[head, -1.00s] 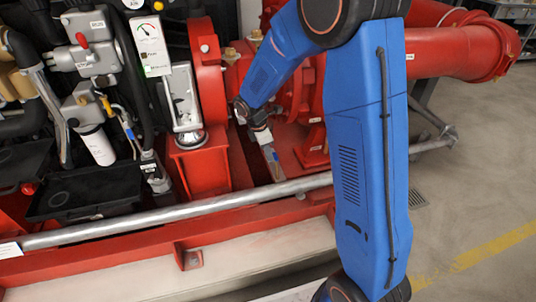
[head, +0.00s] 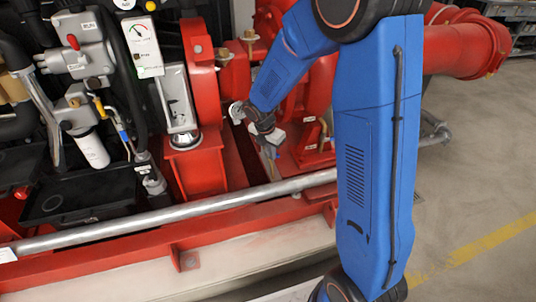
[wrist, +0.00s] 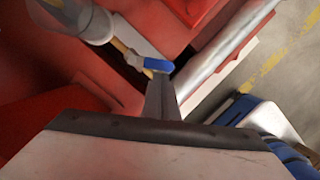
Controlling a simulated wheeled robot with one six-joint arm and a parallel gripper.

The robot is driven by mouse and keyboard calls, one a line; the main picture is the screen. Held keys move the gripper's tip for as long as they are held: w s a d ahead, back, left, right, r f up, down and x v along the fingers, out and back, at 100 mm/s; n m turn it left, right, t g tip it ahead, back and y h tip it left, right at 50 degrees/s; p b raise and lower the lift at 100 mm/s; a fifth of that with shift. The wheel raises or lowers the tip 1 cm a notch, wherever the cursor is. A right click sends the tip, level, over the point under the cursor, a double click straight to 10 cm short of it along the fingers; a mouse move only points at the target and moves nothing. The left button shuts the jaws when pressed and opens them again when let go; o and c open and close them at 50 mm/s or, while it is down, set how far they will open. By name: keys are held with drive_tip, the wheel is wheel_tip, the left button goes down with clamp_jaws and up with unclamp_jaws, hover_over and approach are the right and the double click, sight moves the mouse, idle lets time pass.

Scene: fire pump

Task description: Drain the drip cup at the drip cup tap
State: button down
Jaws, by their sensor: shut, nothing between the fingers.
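The drip cup tap appears in the wrist view as a small valve with a blue lever (wrist: 158,65) on a thin brass pipe (wrist: 120,45). The pipe leads to a rounded grey body (wrist: 92,24) at upper left; I cannot tell whether this is the drip cup. My gripper (wrist: 161,88) is shut and empty, its narrow fingertips close to the blue lever; I cannot tell whether they touch. In the head view my gripper (head: 271,165) points down between the red pump base parts, behind the silver rail. The tap is too small to make out clearly there.
A silver rail (head: 200,208) crosses in front of the red base frame. A red pedestal (head: 198,170) stands left of the gripper, and red pump casing (head: 312,140) right. Black trays (head: 80,190) and a filter (head: 92,150) are at left. The floor (head: 480,190) at right is open.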

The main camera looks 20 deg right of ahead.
drive_tip(key=n, duration=0.1)
drive_tip(key=d+n, duration=0.1)
drive_tip(key=shift+d+n+t+y, duration=0.2)
drive_tip(key=shift+n+t+y, duration=0.1)
drive_tip(key=shift+n, duration=0.1)
drive_tip(key=n, duration=0.1)
drive_tip(key=d+n, duration=0.1)
drive_tip(key=shift+w+n, duration=0.3)
drive_tip(key=shift+w+d, duration=0.9)
drive_tip(key=shift+d, duration=0.15)
drive_tip(key=shift+w, duration=0.2)
